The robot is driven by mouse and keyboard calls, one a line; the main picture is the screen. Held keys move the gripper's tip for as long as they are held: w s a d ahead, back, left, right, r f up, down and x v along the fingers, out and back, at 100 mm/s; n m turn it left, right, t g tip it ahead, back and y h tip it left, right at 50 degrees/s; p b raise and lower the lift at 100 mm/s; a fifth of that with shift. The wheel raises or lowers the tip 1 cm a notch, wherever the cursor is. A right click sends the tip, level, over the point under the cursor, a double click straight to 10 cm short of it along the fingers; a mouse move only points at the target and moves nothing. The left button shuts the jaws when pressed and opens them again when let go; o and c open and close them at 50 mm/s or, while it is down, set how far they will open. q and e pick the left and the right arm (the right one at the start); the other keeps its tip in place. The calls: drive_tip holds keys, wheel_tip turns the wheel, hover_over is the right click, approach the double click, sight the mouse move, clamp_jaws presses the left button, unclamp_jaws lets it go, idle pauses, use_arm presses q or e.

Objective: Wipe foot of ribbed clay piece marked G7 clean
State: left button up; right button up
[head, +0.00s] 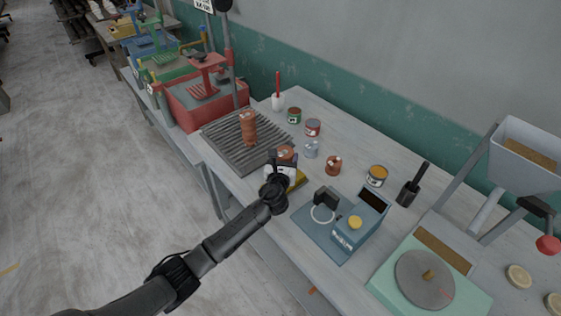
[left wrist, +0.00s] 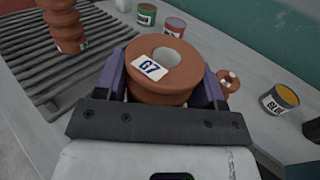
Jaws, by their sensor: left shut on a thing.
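The clay piece marked G7 (left wrist: 162,83) is orange-brown and ring-like, with a pale hole in its top and a white G7 label. My left gripper (left wrist: 163,92) is shut on it, with purple fingers on both sides. In the head view, the top of the G7 piece (head: 286,152) shows just beyond my left gripper (head: 281,164), over the bench's near side. A yellow flat thing (head: 300,181) shows partly beside and below the gripper; what it is I cannot tell. The foot of the piece is hidden in both views. My right gripper is not in view.
A tall ribbed clay piece (head: 248,130) stands on a slatted grey rack (head: 223,142) at left. A small clay piece (head: 333,165), open cans (head: 377,175) and a blue device (head: 362,222) stand around to the right. A green wheel machine (head: 383,277) stands farther right.

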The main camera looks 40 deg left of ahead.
use_arm(q)
drive_tip(key=shift+w+d+b, duration=0.25)
drive_tip(key=shift+w+b, duration=0.1)
drive_tip(key=shift+w, duration=0.5)
drive_tip(key=shift+w+d+b, duration=0.2)
drive_tip(key=shift+w+b, duration=0.1)
drive_tip(key=shift+w, duration=0.55)
drive_tip(key=shift+s+a+r+p, duration=0.15)
drive_tip(key=shift+s+p, duration=0.1)
drive_tip(key=shift+p, duration=0.2)
drive_tip(key=shift+s+a+p, duration=0.2)
drive_tip(key=shift+s+p, duration=0.55)
drive_tip(key=shift+s, duration=0.3)
drive_tip(key=shift+s+a+p, duration=0.2)
drive_tip(key=shift+s+p, duration=0.5)
drive_tip(key=shift+s, duration=0.3)
drive_tip(key=shift+s+a+p, duration=0.2)
drive_tip(key=shift+s+p, duration=0.25)
drive_tip(key=shift+s, duration=0.35)
drive_tip(key=shift+s+a+p, duration=0.15)
drive_tip(key=shift+s+p, duration=0.3)
drive_tip(key=shift+s, duration=0.3)
